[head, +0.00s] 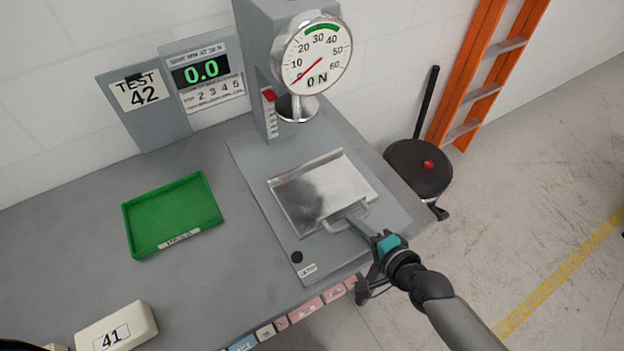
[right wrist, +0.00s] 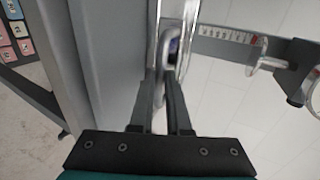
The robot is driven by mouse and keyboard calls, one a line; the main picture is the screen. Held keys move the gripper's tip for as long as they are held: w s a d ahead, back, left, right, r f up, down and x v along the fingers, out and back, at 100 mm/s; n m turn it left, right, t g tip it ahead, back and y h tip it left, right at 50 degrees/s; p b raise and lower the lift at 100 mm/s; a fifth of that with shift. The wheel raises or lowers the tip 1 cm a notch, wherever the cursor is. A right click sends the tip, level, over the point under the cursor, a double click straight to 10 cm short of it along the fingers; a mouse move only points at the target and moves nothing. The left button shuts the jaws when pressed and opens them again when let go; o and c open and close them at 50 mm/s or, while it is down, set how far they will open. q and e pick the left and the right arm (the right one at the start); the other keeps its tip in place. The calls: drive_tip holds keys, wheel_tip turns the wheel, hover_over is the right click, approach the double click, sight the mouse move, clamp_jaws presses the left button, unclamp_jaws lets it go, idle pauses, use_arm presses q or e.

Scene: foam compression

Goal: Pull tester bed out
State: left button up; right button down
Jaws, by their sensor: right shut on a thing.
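The tester bed (head: 312,192) is a shiny metal tray on the grey tester base (head: 257,166), standing out in front of the round press plate (head: 297,108). Its handle (head: 344,216) is at the front edge. My right gripper (head: 352,220) is shut on the handle; the handle also shows between its fingers in the right wrist view (right wrist: 172,50). The dial (head: 313,57) has its red needle near 0, and the display (head: 201,71) reads 0.0. My left gripper is not in view.
A green tray (head: 172,214) stands empty on the grey bench, left of the tester. A cream block marked 41 (head: 116,328) lies at the front left. A sign reads TEST 42 (head: 141,90). A black bin (head: 418,170) and an orange ladder (head: 482,75) stand at the right.

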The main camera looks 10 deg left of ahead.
drive_tip(key=s+d, duration=0.3)
drive_tip(key=s, duration=0.2)
drive_tip(key=shift+d, duration=0.3)
drive_tip(key=c, duration=0.7)
unclamp_jaws()
drive_tip(key=shift+w, duration=0.1)
drive_tip(key=p+v, duration=0.1)
drive_tip(key=v, duration=0.2)
drive_tip(key=p+v, duration=0.1)
drive_tip(key=v, duration=0.1)
drive_tip(key=shift+s+d+r+p, duration=0.1)
drive_tip(key=shift+s+r+p, duration=0.15)
drive_tip(key=shift+r+p, duration=0.15)
